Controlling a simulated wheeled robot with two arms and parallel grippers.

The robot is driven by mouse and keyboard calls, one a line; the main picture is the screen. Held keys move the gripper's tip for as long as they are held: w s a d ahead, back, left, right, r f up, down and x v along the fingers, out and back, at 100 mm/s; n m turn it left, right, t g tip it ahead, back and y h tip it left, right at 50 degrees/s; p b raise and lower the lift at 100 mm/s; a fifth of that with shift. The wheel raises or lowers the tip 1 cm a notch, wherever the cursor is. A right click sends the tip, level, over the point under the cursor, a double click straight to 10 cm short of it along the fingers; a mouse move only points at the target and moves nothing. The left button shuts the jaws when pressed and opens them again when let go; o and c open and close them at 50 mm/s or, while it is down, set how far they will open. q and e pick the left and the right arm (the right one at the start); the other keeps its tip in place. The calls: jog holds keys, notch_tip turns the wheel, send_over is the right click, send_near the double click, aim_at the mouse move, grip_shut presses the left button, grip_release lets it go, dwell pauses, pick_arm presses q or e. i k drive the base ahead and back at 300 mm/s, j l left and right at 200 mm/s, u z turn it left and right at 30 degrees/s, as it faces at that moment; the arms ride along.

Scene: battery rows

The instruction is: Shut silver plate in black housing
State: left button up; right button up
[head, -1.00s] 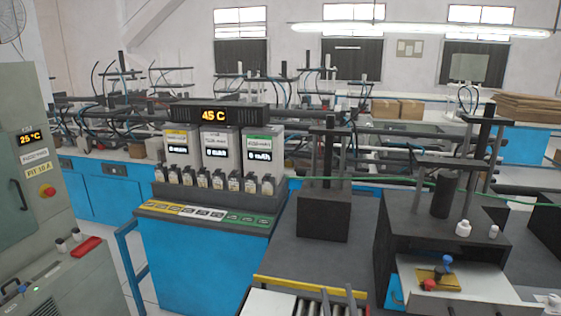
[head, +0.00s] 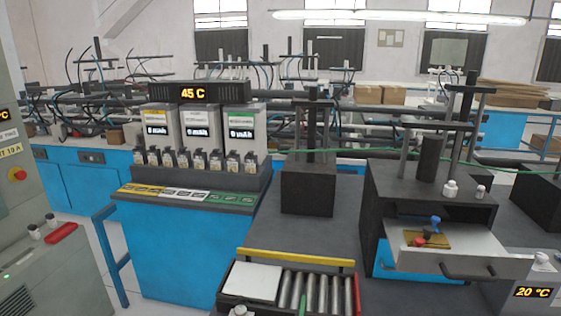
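The black housing (head: 433,193) stands on the bench at the right in the head view, with a dark post and frame on top. The silver plate (head: 487,263) sticks out of the opening in its front like a pulled-out drawer. A dark bar handle (head: 467,276) is on the plate's front edge. A brass-coloured piece (head: 428,239) with a blue knob (head: 435,221) and a red knob lies on the plate. Neither of my grippers is in view.
A roller tray (head: 297,262) with a white plate (head: 251,281) is in front. A display reading 20 °C (head: 533,292) stands right of the silver plate. A smaller black block (head: 306,190) is behind. The grey bench top between is clear.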

aim_at(475, 254)
jog(key=z, duration=1.3)
